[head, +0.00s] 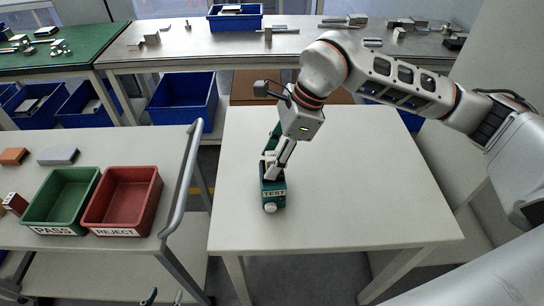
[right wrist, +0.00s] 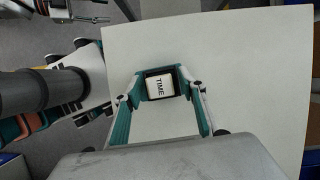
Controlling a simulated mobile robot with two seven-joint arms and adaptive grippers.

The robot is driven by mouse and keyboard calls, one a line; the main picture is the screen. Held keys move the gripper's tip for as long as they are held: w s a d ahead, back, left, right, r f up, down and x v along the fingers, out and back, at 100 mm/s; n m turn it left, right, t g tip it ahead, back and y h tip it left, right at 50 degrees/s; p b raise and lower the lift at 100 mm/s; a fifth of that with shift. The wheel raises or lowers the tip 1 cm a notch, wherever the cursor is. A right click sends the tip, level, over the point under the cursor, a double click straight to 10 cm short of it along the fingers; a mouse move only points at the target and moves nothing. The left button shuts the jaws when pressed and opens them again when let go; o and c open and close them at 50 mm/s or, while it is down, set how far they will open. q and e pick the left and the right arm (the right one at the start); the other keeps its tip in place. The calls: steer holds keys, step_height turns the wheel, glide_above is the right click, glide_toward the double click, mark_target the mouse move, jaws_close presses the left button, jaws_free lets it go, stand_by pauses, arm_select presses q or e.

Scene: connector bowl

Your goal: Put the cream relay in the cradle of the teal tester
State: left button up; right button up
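The teal tester (head: 273,198) stands on the white table, with a TEST label and a pale round knob at its near end. My right gripper (head: 272,167) is over its rear part. In the right wrist view the cream relay (right wrist: 159,86), marked TIME and edged in dark, is between the gripper's two teal fingertips (right wrist: 162,82), which close on its sides. In the head view the relay is mostly hidden by the fingers. I cannot tell whether it touches the cradle. The tips of my left gripper (head: 164,298) show apart and empty at the bottom edge.
A green PASS tray (head: 60,229) and a red REJECT tray (head: 112,230) stand on the left cart, with a grey block (head: 58,156) and an orange block (head: 13,156) behind. The cart's rail (head: 184,180) lies beside the table (head: 350,190), which is otherwise clear.

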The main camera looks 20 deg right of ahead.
steer(key=v, duration=1.2)
steer(key=shift+r, duration=0.15)
steer(key=shift+s, duration=0.15)
